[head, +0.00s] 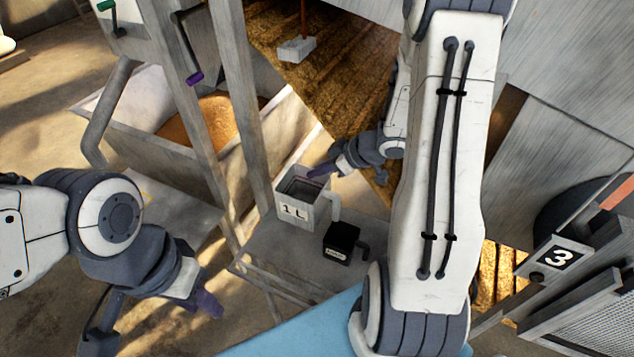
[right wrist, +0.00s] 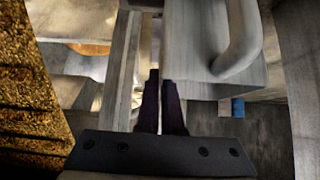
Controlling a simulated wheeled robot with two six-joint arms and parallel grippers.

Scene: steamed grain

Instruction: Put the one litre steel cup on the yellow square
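The one litre steel cup (head: 291,214) is a square grey box marked "1 L", with its handle on the right, at the grey stand. It looks upright; I cannot tell whether it touches the stand. My right gripper (head: 322,172) is at its rim. In the right wrist view the fingers (right wrist: 161,105) are close together at the edge of the cup (right wrist: 195,40) and appear shut on its wall. My left gripper (head: 203,303) hangs apart, lower left; its finger gap is unclear. A faint yellow mark (head: 146,196) shows on the left platform, partly hidden by my left arm; no whole yellow square is visible.
A small black cup (head: 342,243) stands close right of the steel cup on the grey stand (head: 262,262). Steel posts (head: 247,95) and a hopper of orange grain (head: 213,118) rise behind. A blue surface (head: 300,335) lies in front. A panel marked 3 (head: 556,257) is at right.

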